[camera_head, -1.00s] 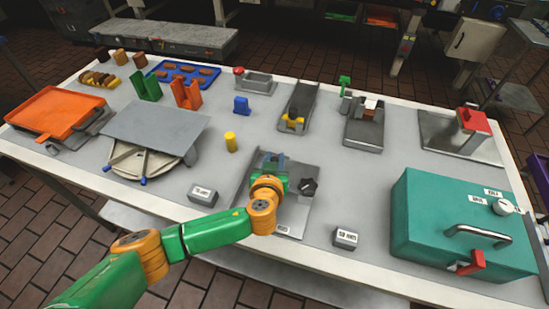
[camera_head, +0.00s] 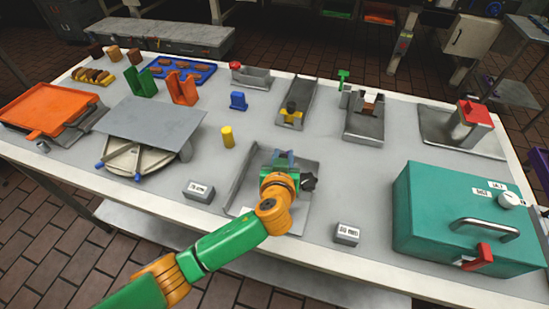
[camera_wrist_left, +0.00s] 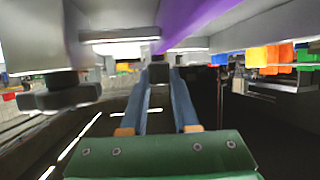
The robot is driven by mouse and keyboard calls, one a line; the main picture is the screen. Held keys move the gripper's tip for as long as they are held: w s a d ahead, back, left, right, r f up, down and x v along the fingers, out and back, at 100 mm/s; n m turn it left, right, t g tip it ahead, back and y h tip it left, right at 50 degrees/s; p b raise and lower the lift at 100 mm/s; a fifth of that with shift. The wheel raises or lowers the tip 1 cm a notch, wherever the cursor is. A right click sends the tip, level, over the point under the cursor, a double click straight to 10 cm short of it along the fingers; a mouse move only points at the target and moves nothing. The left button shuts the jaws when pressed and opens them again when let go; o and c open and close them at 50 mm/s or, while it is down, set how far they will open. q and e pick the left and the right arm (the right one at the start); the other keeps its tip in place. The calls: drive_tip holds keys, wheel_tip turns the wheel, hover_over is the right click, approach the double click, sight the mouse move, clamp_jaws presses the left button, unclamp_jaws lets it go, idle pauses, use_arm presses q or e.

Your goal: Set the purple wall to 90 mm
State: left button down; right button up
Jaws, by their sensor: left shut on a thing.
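The grey metal tray (camera_head: 238,183) lies at the front middle of the table. It has a raised left rim and a black knob (camera_head: 309,182) at its right. My left gripper (camera_head: 283,158) is low over the tray, just left of the black knob. In the left wrist view the purple wall (camera_wrist_left: 195,22) shows as a purple strip close above the fingers. The left fingers (camera_wrist_left: 158,85) are shut on a small dark handle (camera_wrist_left: 158,72) below the strip. The wall is hidden by my gripper in the head view. My right gripper is out of view.
Two small label blocks stand near the front, one left (camera_head: 199,191) and one right (camera_head: 346,233). A teal box (camera_head: 440,225) fills the right front. A yellow cylinder (camera_head: 227,137) stands behind left.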

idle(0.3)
use_arm(q)
drive_tip(key=c, duration=0.7)
unclamp_jaws()
drive_tip(key=shift+w, duration=0.1)
drive_tip(key=shift+o, duration=0.2)
drive_tip(key=shift+d+f, duration=0.1)
drive_tip(key=v, duration=0.7)
